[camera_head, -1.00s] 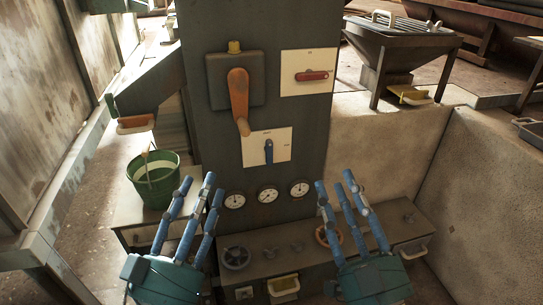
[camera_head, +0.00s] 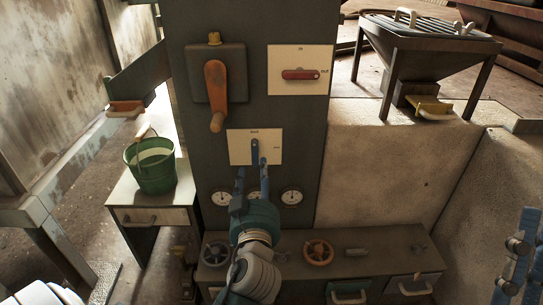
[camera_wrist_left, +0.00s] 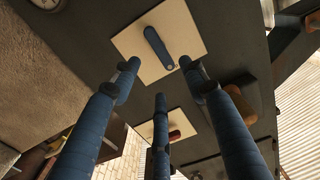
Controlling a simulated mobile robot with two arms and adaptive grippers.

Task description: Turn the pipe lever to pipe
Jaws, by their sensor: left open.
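A short blue lever (camera_head: 255,152) stands vertical on a white plate (camera_head: 238,147) on the dark column. Its plate lettering is too small to read. The lever also shows in the left wrist view (camera_wrist_left: 158,48), just beyond the fingers. My left gripper (camera_head: 252,172) is open and points up, its fingertips at the lever's lower end. I cannot tell whether they touch it. In the left wrist view, the gripper (camera_wrist_left: 160,76) has nothing between its fingers. My right gripper (camera_head: 517,255) shows only partly at the right edge, away from the levers.
A red lever (camera_head: 300,74) lies level on a white plate above right. An orange handle (camera_head: 215,95) hangs at upper left. Gauges (camera_head: 292,197) sit behind my left fingers. A bench with an orange handwheel (camera_head: 318,252) is below; a green bucket (camera_head: 155,168) stands left.

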